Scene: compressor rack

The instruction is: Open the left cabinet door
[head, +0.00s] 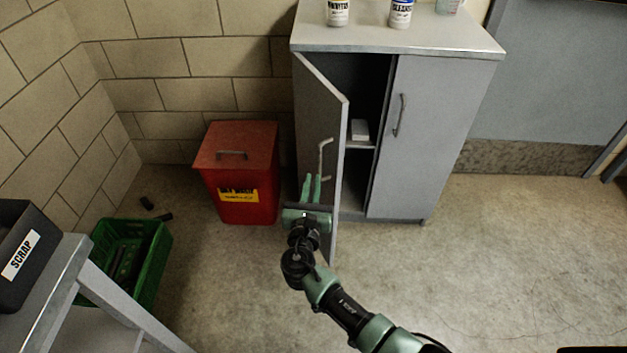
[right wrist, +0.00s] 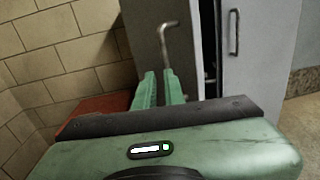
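The grey cabinet's left door (head: 322,115) stands partly open, swung out toward me. Its bar handle (head: 323,158) is on the outer face, and it also shows in the right wrist view (right wrist: 168,45). My right gripper (head: 311,180) is low beside that outer face. Its two green fingers are a little apart, with a narrow gap showing in the right wrist view (right wrist: 161,78). The right finger overlaps the handle's lower end; I cannot tell whether they touch. I see nothing held between the fingers. My left gripper is out of view.
The right door (head: 405,140) is closed. A white box (head: 360,130) sits on a shelf inside. A red bin (head: 240,170) stands left of the open door. A green crate (head: 160,250) and a black scrap bin (head: 35,235) are further left. Floor at right is clear.

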